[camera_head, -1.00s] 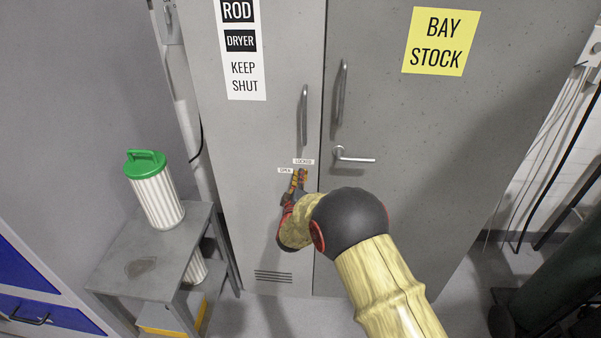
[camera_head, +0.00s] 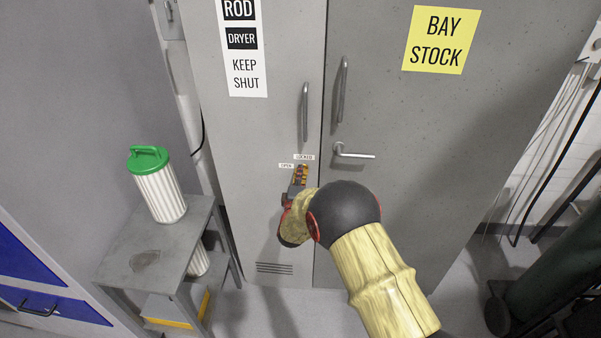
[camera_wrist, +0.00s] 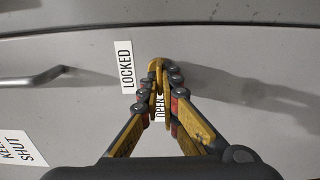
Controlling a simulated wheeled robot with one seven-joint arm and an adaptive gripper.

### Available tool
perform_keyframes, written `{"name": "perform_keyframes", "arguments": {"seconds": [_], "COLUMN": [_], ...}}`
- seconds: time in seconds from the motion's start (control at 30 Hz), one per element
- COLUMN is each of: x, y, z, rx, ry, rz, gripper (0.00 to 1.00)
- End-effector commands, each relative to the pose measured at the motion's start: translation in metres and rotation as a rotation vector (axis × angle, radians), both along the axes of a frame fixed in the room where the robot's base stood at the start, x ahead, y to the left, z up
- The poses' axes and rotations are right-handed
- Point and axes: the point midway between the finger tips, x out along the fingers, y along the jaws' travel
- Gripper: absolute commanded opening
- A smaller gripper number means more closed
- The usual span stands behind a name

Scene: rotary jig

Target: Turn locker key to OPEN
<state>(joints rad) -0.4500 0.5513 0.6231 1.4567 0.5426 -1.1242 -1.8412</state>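The locker key is on the left grey door, and little of it can be told apart from the fingers. A brass-coloured piece (camera_wrist: 156,66) shows at the fingertips in the wrist view. A white LOCKED label (camera_head: 304,157) and an OPEN label (camera_head: 286,166) are stuck just above and to the left of it. In the wrist view the LOCKED label (camera_wrist: 126,66) is left of the tips, and the OPEN label (camera_wrist: 159,108) shows partly between the fingers. My gripper (camera_head: 299,176) is at the key spot, its fingers (camera_wrist: 160,82) drawn close together, apparently on the key.
A bar handle (camera_head: 305,112) is above the key; the right door has a bar handle (camera_head: 341,90) and a lever (camera_head: 354,154). A grey side table (camera_head: 150,255) with a green-lidded canister (camera_head: 160,190) stands at left. Dark green equipment (camera_head: 555,260) is at the lower right.

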Motion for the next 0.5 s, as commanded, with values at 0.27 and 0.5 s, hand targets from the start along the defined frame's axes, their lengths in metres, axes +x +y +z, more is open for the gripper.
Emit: {"name": "perform_keyframes", "arguments": {"seconds": [0.27, 0.5], "x": [-0.0006, -0.0004], "y": [0.0013, 0.0007], "z": [-0.0014, -0.0009], "rx": [-0.002, -0.001], "ry": [0.002, 0.002], "rz": [0.003, 0.002], "gripper": [0.04, 0.18]}}
